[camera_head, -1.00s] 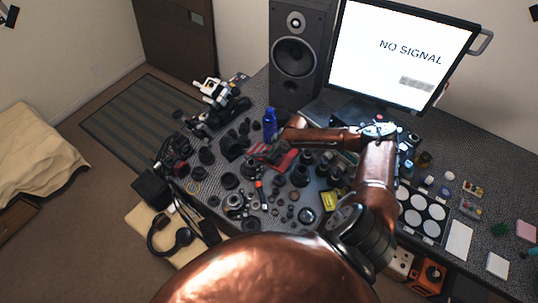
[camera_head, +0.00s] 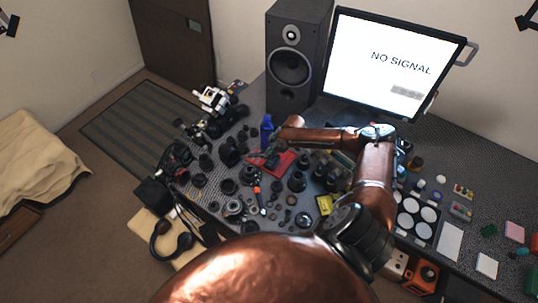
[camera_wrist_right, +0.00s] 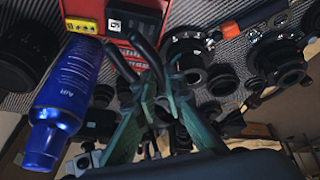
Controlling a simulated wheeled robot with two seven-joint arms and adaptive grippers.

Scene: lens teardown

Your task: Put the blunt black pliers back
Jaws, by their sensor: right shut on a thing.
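The blunt black pliers (camera_wrist_right: 125,60) show in the right wrist view as two dark handles angled up toward a red case. My right gripper (camera_wrist_right: 161,92) is shut on them, with its greenish fingers on both sides. Their jaw end is hidden by the fingers. In the head view my right gripper (camera_head: 275,141) is above the far edge of the red case (camera_head: 281,164), beside the blue bottle. The case also shows in the wrist view (camera_wrist_right: 82,8), with yellow and black pieces at its edge. I cannot tell whether the pliers touch it. My left gripper is out of view.
The blue bottle (camera_head: 266,127) stands close left of the gripper and fills the left of the wrist view (camera_wrist_right: 66,88). Several lens parts (camera_head: 297,182) crowd the desk. A speaker (camera_head: 292,60) and a monitor (camera_head: 395,60) stand behind.

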